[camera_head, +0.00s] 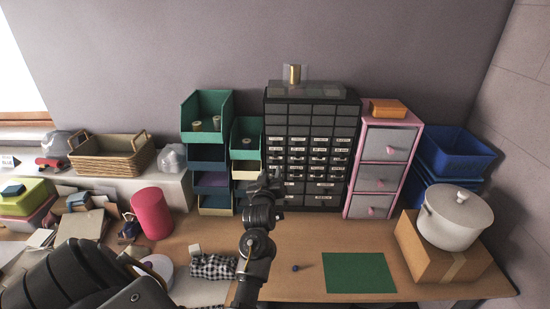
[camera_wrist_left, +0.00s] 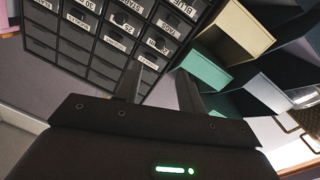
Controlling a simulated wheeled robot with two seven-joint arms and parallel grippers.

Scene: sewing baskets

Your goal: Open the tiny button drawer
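A black cabinet (camera_head: 318,122) with many small labelled drawers stands against the back wall; its fronts look closed. My left gripper (camera_head: 268,184) is in front of the cabinet's lower left part and hides some drawers there. In the left wrist view its two fingers (camera_wrist_left: 160,90) are apart with nothing between them. I cannot tell if a fingertip touches a drawer. My right gripper is not in view.
Green and dark stacked bins (camera_head: 207,105) stand left of the cabinet. A pink drawer unit (camera_head: 383,160) stands close on its right. A white pot (camera_head: 455,218) sits on a cardboard box (camera_head: 440,258). A green mat (camera_head: 358,272) lies on the table, with bare wood around it.

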